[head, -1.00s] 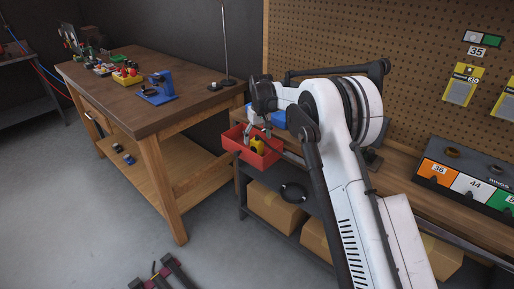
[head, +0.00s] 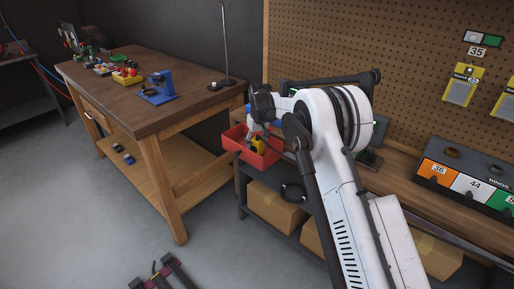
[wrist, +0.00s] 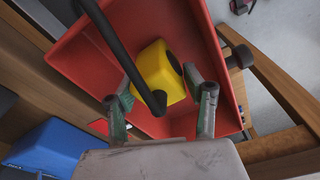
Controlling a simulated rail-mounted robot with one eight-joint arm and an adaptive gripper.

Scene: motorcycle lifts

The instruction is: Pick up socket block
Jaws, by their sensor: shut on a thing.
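The socket block appears to be the yellow block (wrist: 152,62) with dark round openings, inside the red bin (wrist: 92,62) in the wrist view. My gripper (wrist: 158,84) reaches into the bin, its two greenish fingers on either side of the block, shut on it. A black rod crosses in front of the block and hides part of it. In the head view, the yellow block (head: 260,146) shows small inside the red bin (head: 245,153), below my gripper (head: 257,133). The finger contact is too small to tell there.
The red bin sits at the left end of a bench along the pegboard (head: 400,60). A blue bin (wrist: 50,148) is beside it in the wrist view. A wooden workbench (head: 135,85) stands left, with a blue tool (head: 158,88). A numbered socket rack (head: 465,185) is right.

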